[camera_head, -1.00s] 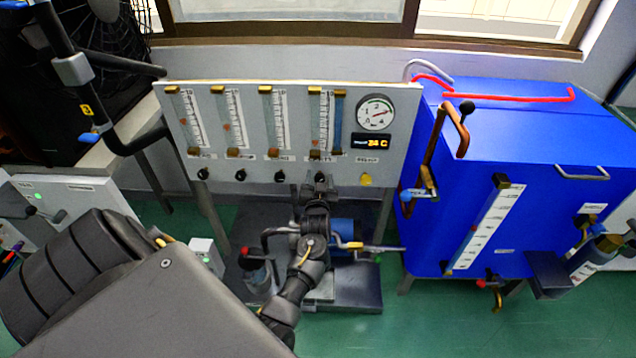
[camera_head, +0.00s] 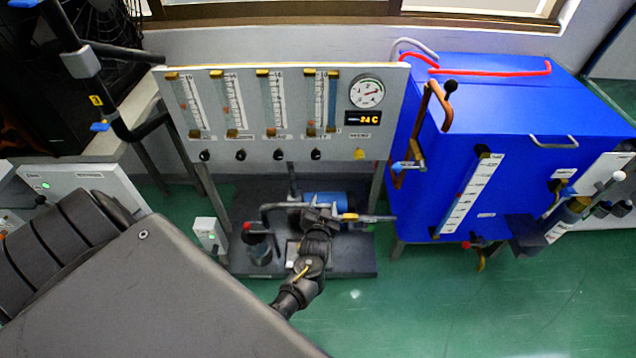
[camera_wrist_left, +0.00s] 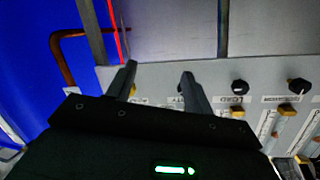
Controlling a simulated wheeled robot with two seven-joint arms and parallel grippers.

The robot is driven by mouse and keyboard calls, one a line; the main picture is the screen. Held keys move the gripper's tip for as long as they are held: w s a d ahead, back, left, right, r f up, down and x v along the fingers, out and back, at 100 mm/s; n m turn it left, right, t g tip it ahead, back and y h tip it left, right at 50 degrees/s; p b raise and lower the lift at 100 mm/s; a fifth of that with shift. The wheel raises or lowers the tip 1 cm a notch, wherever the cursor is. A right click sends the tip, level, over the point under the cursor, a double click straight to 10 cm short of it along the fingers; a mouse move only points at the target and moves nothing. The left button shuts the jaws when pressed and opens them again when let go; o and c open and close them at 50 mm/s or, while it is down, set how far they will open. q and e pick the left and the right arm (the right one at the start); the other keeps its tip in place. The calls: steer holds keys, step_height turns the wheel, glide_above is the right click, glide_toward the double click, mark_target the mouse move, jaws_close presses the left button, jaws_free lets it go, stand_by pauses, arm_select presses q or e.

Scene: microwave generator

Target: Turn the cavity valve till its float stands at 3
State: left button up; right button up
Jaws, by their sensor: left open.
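The grey flow panel (camera_head: 290,100) carries several upright scaled tubes with a row of black knobs below. The rightmost black knob (camera_head: 315,155) sits under the fourth tube (camera_head: 313,100), beside the yellow knob. In the left wrist view a label ending in "ITY" (camera_wrist_left: 177,101) shows between my fingers, next to the "LOAD" knob (camera_wrist_left: 240,87); the knob belonging to it seems hidden by a finger. The fourth tube's float is too small to read. My left gripper (camera_head: 320,208) is open and empty below the panel; its fingers also show in the wrist view (camera_wrist_left: 158,72).
A round gauge (camera_head: 366,92) and a "24 C" display (camera_head: 364,118) are at the panel's right. A blue tank (camera_head: 500,110) with a brown pipe (camera_head: 441,105) stands to the right. Pump parts (camera_head: 325,200) lie on a dark base below.

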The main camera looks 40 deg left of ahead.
arm_select(q)
steer(key=s+d+f+m+g+h+p, duration=0.1)
steer(key=s+d+f+h, duration=0.1)
steer(key=s+f, duration=0.3)
steer(key=s+d+f+m+g+h+p, duration=0.1)
steer(key=s+d+f+g+h, duration=0.1)
steer(key=s+f, duration=0.3)
steer(key=shift+d+f, duration=0.75)
steer(key=shift+f, duration=1.25)
